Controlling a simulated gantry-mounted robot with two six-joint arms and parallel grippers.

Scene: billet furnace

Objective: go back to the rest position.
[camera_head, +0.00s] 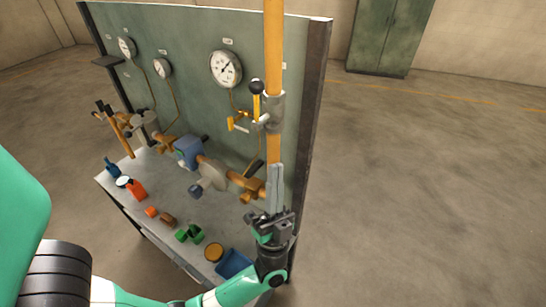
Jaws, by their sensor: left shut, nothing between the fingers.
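My left arm comes in along the bottom from the left, and my left gripper (275,176) points upward at the right end of the bench. Its two grey fingers are together with nothing between them. In the picture the fingers overlap the lower part of an orange vertical pipe (273,60); I cannot tell how far apart they are in depth. A yellow-handled valve with a black knob (256,88) is above the fingertips, beside the pipe. My right gripper is not in view.
A green panel (190,45) with several gauges (226,68) stands behind a grey workbench (185,215). Pipework and valves (212,174) run along it. A blue bin (233,263), green cups (195,233) and an orange item (137,189) lie on the bench. The floor (420,190) to the right is clear.

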